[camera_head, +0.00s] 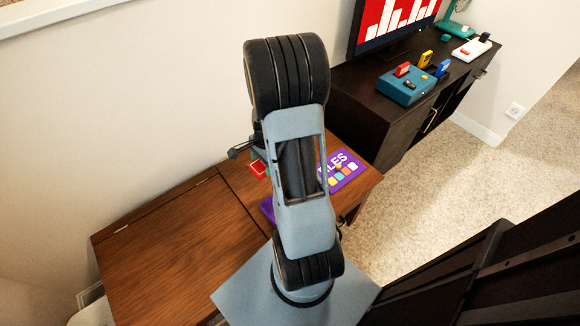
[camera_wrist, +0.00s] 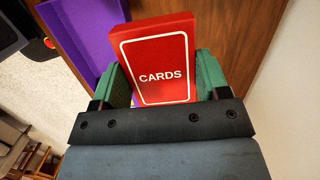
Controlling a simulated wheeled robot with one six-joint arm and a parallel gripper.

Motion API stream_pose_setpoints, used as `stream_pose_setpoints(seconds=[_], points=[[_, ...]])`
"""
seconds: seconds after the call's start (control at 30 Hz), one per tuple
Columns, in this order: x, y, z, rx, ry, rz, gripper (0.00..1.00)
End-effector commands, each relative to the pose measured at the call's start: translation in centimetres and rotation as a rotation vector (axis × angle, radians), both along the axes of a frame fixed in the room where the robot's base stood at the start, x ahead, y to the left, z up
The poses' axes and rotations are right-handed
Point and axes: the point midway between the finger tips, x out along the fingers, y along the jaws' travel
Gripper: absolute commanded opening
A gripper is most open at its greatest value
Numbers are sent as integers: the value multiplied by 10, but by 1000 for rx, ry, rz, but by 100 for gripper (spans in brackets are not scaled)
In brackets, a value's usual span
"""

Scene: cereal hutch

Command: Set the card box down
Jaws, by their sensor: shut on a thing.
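The card box (camera_wrist: 158,65) is red with a white outline and the word CARDS. It sits between the green fingers of my gripper (camera_wrist: 160,82) in the wrist view, and the gripper is shut on it. In the head view only a small red part of the card box (camera_head: 258,168) shows left of my arm, over the wooden table (camera_head: 170,240). My arm hides most of the gripper there. I cannot tell whether the box's underside touches the table.
A purple tray or box (camera_wrist: 85,25) lies beside the card box. A purple TILES box (camera_head: 343,170) lies near the table's right edge. The table's left part is clear. A dark cabinet (camera_head: 385,128) with a teal console (camera_head: 407,88) and a screen (camera_head: 393,22) stands behind right.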

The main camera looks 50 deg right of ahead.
Motion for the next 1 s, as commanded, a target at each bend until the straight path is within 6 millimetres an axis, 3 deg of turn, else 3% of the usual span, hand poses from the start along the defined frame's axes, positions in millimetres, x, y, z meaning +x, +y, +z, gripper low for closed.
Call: stream_pose_setpoints(seconds=[0.13, 0.37, 0.5, 0.7, 1.0], points=[[16, -18, -16, 2, 3, -60, 44], [66, -50, -43, 2, 2, -59, 44], [84, -62, -67, 4, 4, -58, 44], [100, -73, -88, 2, 2, -57, 44], [108, -78, -98, 1, 1, -56, 44]])
